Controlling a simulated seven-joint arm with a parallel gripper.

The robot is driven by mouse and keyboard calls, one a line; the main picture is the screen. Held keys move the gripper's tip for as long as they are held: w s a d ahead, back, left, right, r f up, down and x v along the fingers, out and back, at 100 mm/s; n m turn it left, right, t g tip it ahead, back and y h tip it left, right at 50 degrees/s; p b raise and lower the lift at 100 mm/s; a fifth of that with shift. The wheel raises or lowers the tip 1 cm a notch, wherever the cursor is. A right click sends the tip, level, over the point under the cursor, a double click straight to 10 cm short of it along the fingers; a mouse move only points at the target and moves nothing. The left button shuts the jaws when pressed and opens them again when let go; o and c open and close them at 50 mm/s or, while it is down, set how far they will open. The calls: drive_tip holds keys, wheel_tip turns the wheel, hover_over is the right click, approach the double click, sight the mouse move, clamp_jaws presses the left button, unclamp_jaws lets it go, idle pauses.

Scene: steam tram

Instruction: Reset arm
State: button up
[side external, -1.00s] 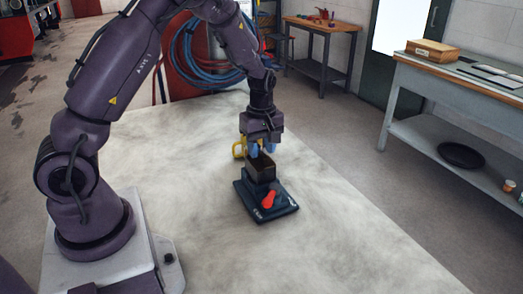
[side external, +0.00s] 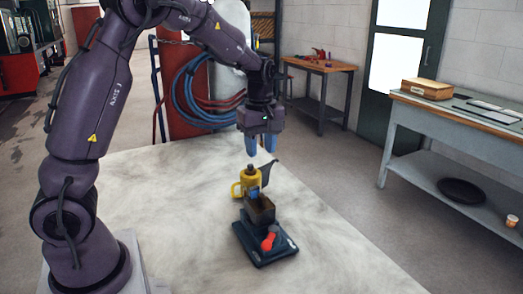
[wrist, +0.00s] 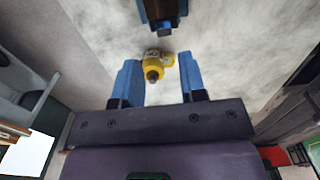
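My gripper (side external: 261,146) is raised above the table, pointing down, with its two blue fingers apart and nothing between them. It also shows open in the wrist view (wrist: 160,80). Below it on the table stands a yellow can (side external: 248,184) with a side handle, a dark cap and a dark spout-like part. The can also shows beyond the fingers in the wrist view (wrist: 158,60). In front of the can, a dark open-topped box (side external: 260,211) sits on a dark blue base (side external: 270,254) with a red lever (side external: 268,241). A small blue piece (side external: 254,192) shows at the box's back edge.
The pale tabletop (side external: 180,225) is clear around these things. Behind it stand a red cabinet with coiled hoses (side external: 195,100) and a small wooden workbench (side external: 318,68). A grey bench (side external: 450,125) with a wooden box (side external: 427,88) is at the right.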

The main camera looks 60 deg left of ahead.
drive_tip(key=s+d+r+m+t, duration=0.2)
drive_tip(key=s+d+r+m, duration=0.3)
drive_tip(key=s+d+m, duration=0.2)
drive_tip(key=s+d+r+m+t, duration=0.3)
drive_tip(key=s+d+r+m, duration=0.2)
drive_tip(key=s+m, duration=0.6)
drive_tip(key=shift+d+t, duration=0.3)
drive_tip(key=shift+d, duration=0.6)
drive_tip(key=shift+o, duration=0.4)
drive_tip(key=shift+s, duration=0.1)
